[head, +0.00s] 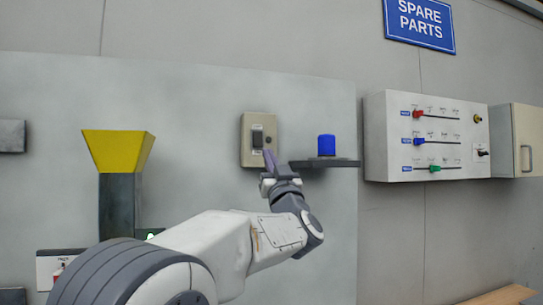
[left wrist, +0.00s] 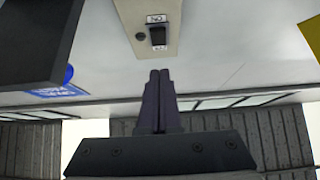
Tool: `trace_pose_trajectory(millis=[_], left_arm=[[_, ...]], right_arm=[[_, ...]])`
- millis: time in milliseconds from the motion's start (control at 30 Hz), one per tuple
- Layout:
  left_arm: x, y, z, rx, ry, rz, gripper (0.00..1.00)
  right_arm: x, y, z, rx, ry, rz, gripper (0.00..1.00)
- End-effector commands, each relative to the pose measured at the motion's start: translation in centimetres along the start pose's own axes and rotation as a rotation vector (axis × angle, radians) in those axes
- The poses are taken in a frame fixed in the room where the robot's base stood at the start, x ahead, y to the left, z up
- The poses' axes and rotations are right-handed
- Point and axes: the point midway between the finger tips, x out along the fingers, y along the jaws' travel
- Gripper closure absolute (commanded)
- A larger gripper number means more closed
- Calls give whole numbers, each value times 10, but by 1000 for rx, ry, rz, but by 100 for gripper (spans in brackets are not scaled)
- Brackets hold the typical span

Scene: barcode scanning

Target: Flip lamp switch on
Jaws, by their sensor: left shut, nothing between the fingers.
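The lamp switch is a beige wall plate (head: 247,148) with a dark rocker (head: 257,137) in its middle. The rocker's tilt is too small to tell. My left gripper (head: 269,159) is shut and empty, with its fingers pointing up in front of the plate's lower right. In the left wrist view the plate (left wrist: 145,8) and rocker (left wrist: 158,38) show above the closed fingertips (left wrist: 159,74), with a visible gap to the rocker. A blue lamp (head: 326,145) stands on a dark shelf (head: 340,163) right of the switch. My right gripper is out of view.
A yellow funnel (head: 119,150) on a grey post is at the left. A white panel with colored sliders (head: 425,137) and a cabinet (head: 519,145) are on the right. The shelf juts out close beside my left gripper. The wall above the switch is clear.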

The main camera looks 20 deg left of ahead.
Motion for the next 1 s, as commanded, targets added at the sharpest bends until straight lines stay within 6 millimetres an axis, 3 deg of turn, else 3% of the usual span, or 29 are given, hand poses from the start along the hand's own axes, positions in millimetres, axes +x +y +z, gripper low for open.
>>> trace_pose_trajectory(millis=[33, 100, 233, 333, 600, 1000], left_arm=[[18, -1, -5, 2, 0, -4, 100], [33, -2, -5, 3, -1, -4, 100], [58, -2, -4, 3, -1, -2, 100], [67, -1, 11, 5, -3, -1, 100], [79, -1, 27, 0, 0, -1, 100], [78, -1, 32, 1, 10, -1, 100]], right_arm=[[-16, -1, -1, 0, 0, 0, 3], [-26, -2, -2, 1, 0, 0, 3], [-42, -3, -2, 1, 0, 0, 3], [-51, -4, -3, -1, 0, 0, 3], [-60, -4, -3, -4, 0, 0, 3], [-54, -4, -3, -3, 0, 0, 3]])
